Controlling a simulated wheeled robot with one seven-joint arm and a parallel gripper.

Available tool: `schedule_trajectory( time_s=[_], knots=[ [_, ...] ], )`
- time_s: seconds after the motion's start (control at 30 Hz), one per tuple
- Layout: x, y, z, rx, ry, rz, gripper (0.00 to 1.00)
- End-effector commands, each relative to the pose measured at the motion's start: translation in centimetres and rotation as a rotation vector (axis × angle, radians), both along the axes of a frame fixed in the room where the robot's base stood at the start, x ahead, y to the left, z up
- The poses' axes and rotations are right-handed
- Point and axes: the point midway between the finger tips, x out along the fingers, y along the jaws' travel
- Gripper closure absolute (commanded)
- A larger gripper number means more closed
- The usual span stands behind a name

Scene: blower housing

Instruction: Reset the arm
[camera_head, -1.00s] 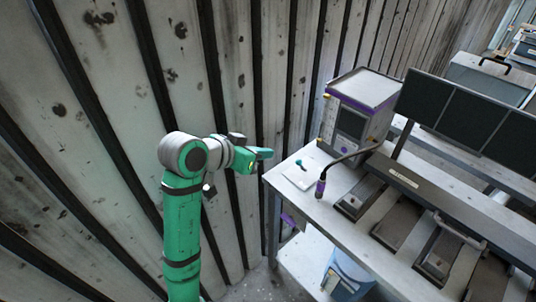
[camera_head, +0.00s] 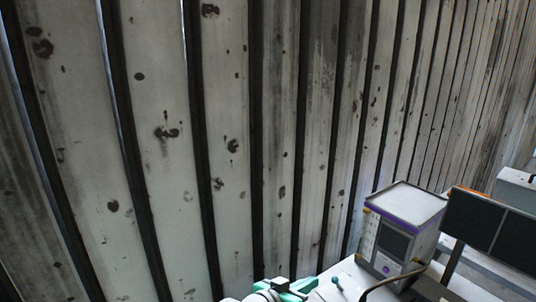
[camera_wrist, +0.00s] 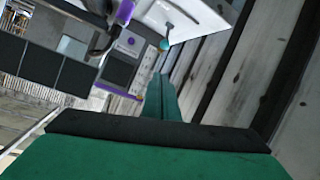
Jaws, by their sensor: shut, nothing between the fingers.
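My gripper (camera_wrist: 162,100) shows in the wrist view as green fingers pressed together, with nothing between them. In the head view my gripper (camera_head: 303,286) is at the bottom edge, partly cut off, just left of the workbench (camera_head: 350,272). Most of my arm is out of the head view. A small teal-tipped item (camera_head: 336,281) lies on the bench close to the fingers. It also shows beyond the fingertips in the wrist view (camera_wrist: 164,45).
A grey and purple instrument box (camera_head: 392,243) stands on the bench, with dark panels (camera_head: 476,222) to its right. A stained slatted wall (camera_head: 230,130) fills most of the head view behind the arm.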

Motion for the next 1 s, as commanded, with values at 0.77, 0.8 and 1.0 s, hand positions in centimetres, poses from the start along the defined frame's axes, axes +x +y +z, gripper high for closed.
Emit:
schedule_trajectory(
  time_s=[0.77,0.8,1.0],
  knots=[
    [-10.8,1.4,-16.8,-0.248,0.02,0.526,1.0],
    [-11.8,1.7,-17.5,-0.244,0.019,0.55,1.0],
    [-17.3,3.7,-20.5,-0.202,0.005,0.662,1.0]
  ],
)
